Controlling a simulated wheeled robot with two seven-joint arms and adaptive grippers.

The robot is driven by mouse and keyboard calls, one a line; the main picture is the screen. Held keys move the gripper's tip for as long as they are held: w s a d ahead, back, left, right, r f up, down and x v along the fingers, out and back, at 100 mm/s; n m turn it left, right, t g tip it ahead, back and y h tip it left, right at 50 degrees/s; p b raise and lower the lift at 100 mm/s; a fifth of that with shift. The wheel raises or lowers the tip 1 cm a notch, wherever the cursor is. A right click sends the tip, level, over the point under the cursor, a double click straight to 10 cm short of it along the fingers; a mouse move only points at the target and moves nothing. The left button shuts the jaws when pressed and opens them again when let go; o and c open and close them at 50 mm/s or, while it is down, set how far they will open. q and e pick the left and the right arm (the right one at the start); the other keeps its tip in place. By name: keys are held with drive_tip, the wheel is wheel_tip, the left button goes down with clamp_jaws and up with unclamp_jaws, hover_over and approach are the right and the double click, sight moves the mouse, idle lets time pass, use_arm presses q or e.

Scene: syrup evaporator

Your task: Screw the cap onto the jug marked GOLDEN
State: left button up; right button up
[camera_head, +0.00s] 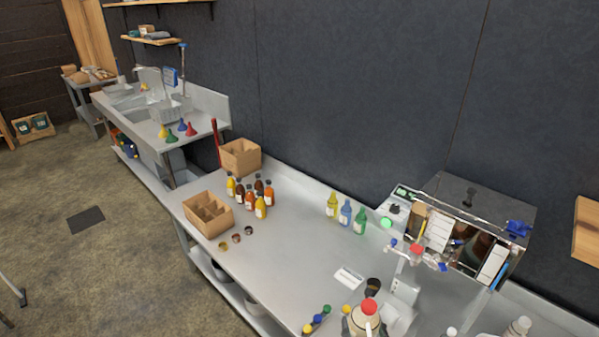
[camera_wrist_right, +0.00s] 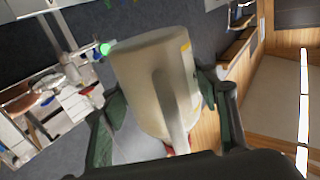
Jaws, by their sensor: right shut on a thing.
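A pale beige jug (camera_head: 357,323) with a red top (camera_head: 368,306) stands out at the bottom edge of the head view, its lower part cut off. In the right wrist view a pale jug (camera_wrist_right: 135,70) with a long handle fills the middle, with a yellow patch on its side. My right gripper (camera_wrist_right: 160,100) has a dark green finger on either side of this jug and is shut on it. A bit of red (camera_wrist_right: 178,150) shows near the palm. I cannot read GOLDEN on the jug, nor tell how tightly its red top sits. My left gripper is not in view.
A steel table (camera_head: 285,245) runs across the head view, with clear space in its middle. Several syrup bottles (camera_head: 260,210) stand beside a divided wooden box (camera_head: 190,208). Three coloured bottles (camera_head: 345,213) stand near the wall. A steel cabinet (camera_head: 490,208) is at right.

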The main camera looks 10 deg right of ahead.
drive_tip(key=shift+r, duration=0.1)
drive_tip(key=w+a+f+n+g+y, duration=0.1)
drive_tip(key=a+f+n+g+y, duration=0.1)
drive_tip(key=a+n+y, duration=0.2)
drive_tip(key=w+a+f+n+g+y, duration=0.1)
drive_tip(key=a+f+n+g+y, duration=0.1)
drive_tip(key=a+n+y, duration=0.2)
drive_tip(key=a+y, duration=0.3)
drive_tip(key=a, duration=0.4)
drive_tip(key=shift+a+f+y, duration=0.25)
drive_tip(key=shift+a+y, duration=0.05)
drive_tip(key=shift+w, duration=0.1)
